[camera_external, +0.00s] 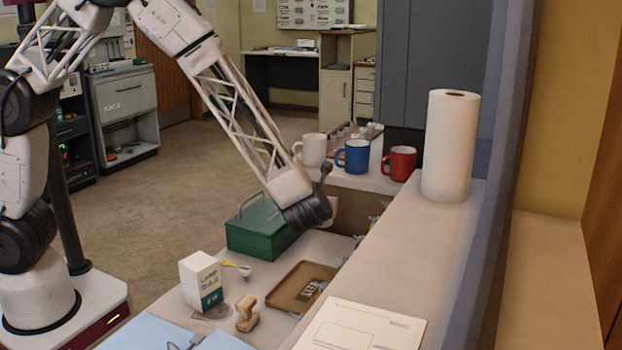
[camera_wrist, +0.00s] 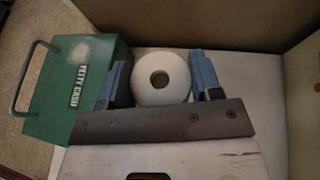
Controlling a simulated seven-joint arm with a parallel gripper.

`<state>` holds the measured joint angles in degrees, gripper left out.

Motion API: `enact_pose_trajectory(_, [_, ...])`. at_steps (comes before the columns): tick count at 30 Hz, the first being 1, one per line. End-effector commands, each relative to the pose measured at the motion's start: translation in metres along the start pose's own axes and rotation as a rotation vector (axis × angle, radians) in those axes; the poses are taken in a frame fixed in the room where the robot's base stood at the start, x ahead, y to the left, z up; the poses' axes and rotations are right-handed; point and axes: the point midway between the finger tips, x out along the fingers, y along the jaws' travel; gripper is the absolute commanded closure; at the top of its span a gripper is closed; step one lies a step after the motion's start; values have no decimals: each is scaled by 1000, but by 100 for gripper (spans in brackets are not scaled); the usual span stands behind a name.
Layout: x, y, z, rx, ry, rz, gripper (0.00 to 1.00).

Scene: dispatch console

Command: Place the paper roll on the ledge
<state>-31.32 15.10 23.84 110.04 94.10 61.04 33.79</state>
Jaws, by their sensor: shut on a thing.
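A white paper roll (camera_wrist: 147,93) with a round hole in its end is between the blue fingers of my gripper (camera_wrist: 160,84) in the wrist view. The fingers are shut on it from both sides. In the external view my wrist end (camera_external: 308,213) is low behind the raised ledge (camera_external: 432,232), next to the green cash box. The fingertips and the held roll are hidden there. A tall white roll (camera_external: 450,148) stands upright on the ledge at the right. Whether the held roll touches the surface below it, I cannot tell.
The green cash box (camera_external: 260,232) is close to my gripper, also in the wrist view (camera_wrist: 100,62). White (camera_external: 313,150), blue (camera_external: 354,157) and red (camera_external: 402,163) mugs stand at the back. A carton (camera_external: 200,282), stamp (camera_external: 246,314) and tray (camera_external: 285,300) occupy the desk. Papers (camera_external: 360,325) lie in front.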

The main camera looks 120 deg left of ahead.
Motion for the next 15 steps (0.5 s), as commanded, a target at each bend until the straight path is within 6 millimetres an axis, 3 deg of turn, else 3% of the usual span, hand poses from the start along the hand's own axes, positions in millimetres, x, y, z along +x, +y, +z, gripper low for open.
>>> enact_pose_trajectory(8, [-1, 0, 3, -1, 0, 0, 66])
enact_pose_trajectory(15, [-11, 0, 27, -2, -1, -1, 66])
